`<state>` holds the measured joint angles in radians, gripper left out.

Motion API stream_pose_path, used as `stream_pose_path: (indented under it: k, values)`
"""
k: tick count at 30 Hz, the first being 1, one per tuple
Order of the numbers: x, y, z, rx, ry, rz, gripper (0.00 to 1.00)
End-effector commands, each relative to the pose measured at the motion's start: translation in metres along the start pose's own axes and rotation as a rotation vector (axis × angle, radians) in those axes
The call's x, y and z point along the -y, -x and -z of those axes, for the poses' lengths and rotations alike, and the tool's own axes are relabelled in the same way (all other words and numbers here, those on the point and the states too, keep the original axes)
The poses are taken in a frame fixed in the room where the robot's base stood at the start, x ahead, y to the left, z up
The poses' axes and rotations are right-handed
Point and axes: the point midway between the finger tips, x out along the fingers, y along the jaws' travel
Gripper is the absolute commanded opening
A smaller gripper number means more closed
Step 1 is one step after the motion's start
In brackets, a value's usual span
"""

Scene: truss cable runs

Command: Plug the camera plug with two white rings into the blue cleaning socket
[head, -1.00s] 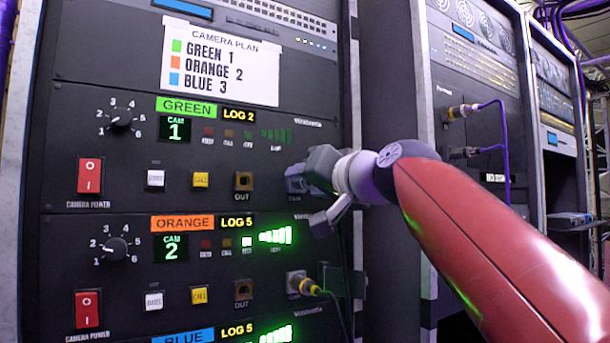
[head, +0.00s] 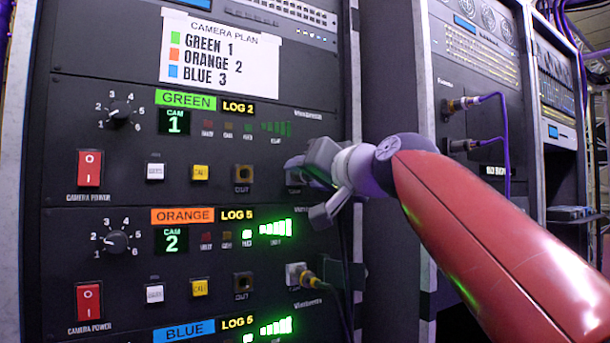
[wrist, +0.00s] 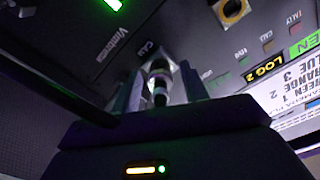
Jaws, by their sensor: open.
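A dark plug with two pale bands (wrist: 160,82) stands between the fingers of my gripper (wrist: 161,72) in the wrist view, at the CAM socket of the upper, green-labelled unit. The fingers are open on either side of it; I cannot tell whether they touch it. In the head view my gripper (head: 307,182) hides most of that socket and the plug. The blue-labelled unit (head: 184,333) shows only its top strip at the bottom edge. No socket marked as cleaning is visible.
Purple cables (head: 492,101) run to plugs in the rack on the right. A camera plan sheet (head: 220,55) is on the rack above.

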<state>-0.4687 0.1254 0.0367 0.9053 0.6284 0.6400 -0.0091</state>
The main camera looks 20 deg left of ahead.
Motion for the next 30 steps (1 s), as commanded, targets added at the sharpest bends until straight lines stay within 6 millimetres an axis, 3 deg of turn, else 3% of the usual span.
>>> stream_pose_path:
  k: [2, 12, 30]
  values:
    - [0.0, 0.0, 0.0, 0.0, 0.0, 0.0, 0.44]
    - [0.0, 0.0, 0.0, 0.0, 0.0, 0.0, 0.01]
    - [0.0, 0.011, 0.0, -0.003, 0.0, 0.001, 0.01]
